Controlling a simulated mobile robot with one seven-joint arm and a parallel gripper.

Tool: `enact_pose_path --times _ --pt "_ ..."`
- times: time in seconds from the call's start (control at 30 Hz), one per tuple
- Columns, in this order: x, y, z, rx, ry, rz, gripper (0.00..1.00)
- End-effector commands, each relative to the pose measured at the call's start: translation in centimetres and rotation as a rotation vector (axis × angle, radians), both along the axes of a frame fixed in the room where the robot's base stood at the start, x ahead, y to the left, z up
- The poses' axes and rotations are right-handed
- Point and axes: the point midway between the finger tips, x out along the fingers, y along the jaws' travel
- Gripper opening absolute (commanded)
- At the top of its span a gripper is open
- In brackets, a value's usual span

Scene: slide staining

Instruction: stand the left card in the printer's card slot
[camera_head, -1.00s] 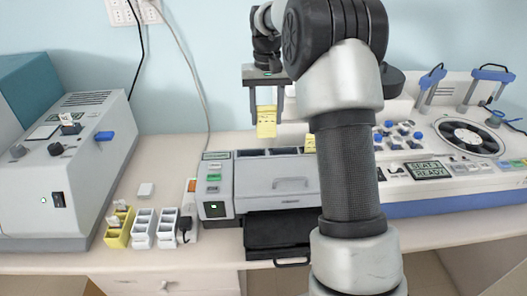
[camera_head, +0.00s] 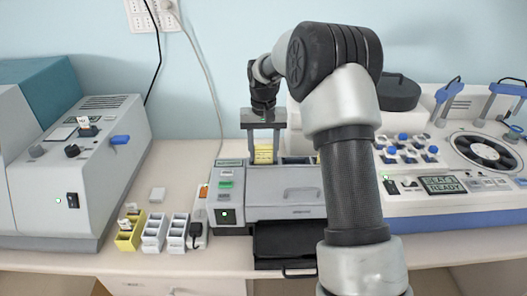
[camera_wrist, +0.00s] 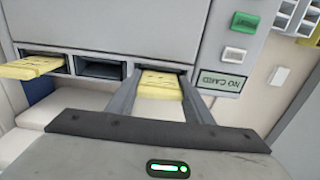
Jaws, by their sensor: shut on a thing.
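My gripper (camera_head: 264,150) is shut on a yellow card, the left card (camera_head: 263,154), held upright at the back of the printer's top. In the wrist view, my gripper (camera_wrist: 157,92) has the left card (camera_wrist: 160,83) between its fingers, over the end compartment beside the display. The card's lower end is hidden, so I cannot tell how deep it sits. The grey printer (camera_head: 270,185) shows NO CARD on its display (camera_wrist: 222,84). A second yellow card (camera_wrist: 30,67) stands in the far compartment; the middle compartment (camera_wrist: 100,69) is empty.
Small yellow (camera_head: 129,238) and white racks (camera_head: 153,232) stand left of the printer. A grey machine (camera_head: 85,170) is at the far left. A white staining machine (camera_head: 440,205) is at the right. A black tray (camera_head: 285,240) juts from the printer's front.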

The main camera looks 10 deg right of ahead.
Motion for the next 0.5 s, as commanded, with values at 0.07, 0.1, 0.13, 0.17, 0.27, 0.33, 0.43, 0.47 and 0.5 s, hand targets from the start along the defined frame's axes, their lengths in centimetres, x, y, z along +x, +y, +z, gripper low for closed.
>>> enact_pose_path --times 0.07,0.1,0.13,0.17,0.27,0.33,0.43,0.47,0.5 --pt "0.03 0.0 0.1 0.0 -0.001 0.0 0.25" --pt "0.03 0.0 0.1 0.0 -0.001 0.0 0.25" --pt "0.03 0.0 0.1 0.0 -0.001 0.0 0.25" --pt "0.03 0.0 0.05 0.0 -0.001 0.0 0.25" --pt "0.01 0.02 -0.29 0.0 0.0 0.0 0.25" --pt "0.02 0.02 -0.29 0.001 -0.001 0.0 0.51" --pt "0.02 0.02 -0.27 0.001 -0.001 0.0 0.65" --pt "0.02 0.02 -0.26 0.001 -0.001 0.0 0.65" --pt "0.02 0.02 -0.26 0.001 -0.001 0.0 0.65"
